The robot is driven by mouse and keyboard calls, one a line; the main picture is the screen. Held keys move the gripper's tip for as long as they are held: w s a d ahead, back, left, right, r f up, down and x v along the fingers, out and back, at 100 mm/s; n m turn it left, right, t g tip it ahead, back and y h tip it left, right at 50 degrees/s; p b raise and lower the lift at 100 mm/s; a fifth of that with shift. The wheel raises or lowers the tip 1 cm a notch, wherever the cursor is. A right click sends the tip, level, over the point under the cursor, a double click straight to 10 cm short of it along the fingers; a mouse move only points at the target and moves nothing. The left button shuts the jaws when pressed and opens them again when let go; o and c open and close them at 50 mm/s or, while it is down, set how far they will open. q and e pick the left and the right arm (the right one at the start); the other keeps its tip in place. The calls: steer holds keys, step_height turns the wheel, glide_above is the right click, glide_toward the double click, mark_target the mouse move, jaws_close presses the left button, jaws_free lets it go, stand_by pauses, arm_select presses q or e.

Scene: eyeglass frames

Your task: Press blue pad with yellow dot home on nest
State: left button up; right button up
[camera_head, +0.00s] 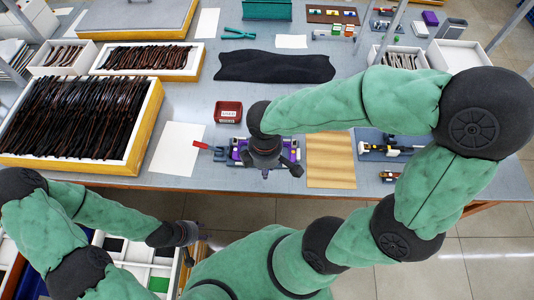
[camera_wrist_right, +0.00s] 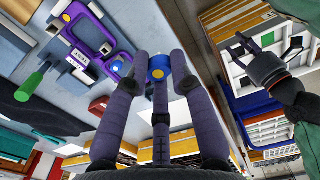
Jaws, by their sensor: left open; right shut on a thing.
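The blue pad with yellow dot (camera_wrist_right: 158,68) is between the fingertips of my right gripper (camera_wrist_right: 159,72), which is shut on it. The purple and blue fixture, which looks like the nest, (camera_wrist_right: 92,38) shows at upper left in the right wrist view, apart from the pad there. In the head view my right gripper (camera_head: 267,166) is over the fixture (camera_head: 238,153) and hides much of it; the pad cannot be made out there. My left gripper (camera_head: 192,233) is open and empty at lower left, off the table's front edge.
A red tray (camera_head: 228,112) stands behind the fixture. A white sheet (camera_head: 178,149) lies left of it and a wooden board (camera_head: 330,160) right of it. A large box of dark frames (camera_head: 80,120) fills the left. A black cloth (camera_head: 275,67) lies farther back.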

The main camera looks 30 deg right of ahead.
steer(key=shift+s+a+r, duration=0.15)
steer(key=shift+s+a, duration=0.05)
steer(key=shift+s, duration=0.15)
steer(key=shift+w, duration=0.1)
steer(key=w+d+f+b, duration=0.1)
steer(key=w+d+f, duration=0.1)
steer(key=w+f, duration=0.1)
steer(key=w+d+f+b, duration=0.2)
steer(key=w+d+f, duration=0.1)
steer(key=w, duration=0.1)
steer(key=w+d+f+b, duration=0.2)
steer(key=w+f, duration=0.1)
steer(key=w, duration=0.1)
steer(key=shift+d+f, duration=0.2)
steer(key=shift+d, duration=0.05)
steer(key=shift+w+d+f, duration=0.1)
steer(key=shift+w+f, duration=0.1)
steer(key=shift+f, duration=0.1)
step_height(320, 180, down, 3)
steer(key=shift+r+b, duration=0.1)
steer(key=shift+b, duration=0.7)
steer(key=shift+r, duration=0.1)
steer(key=o, duration=0.8)
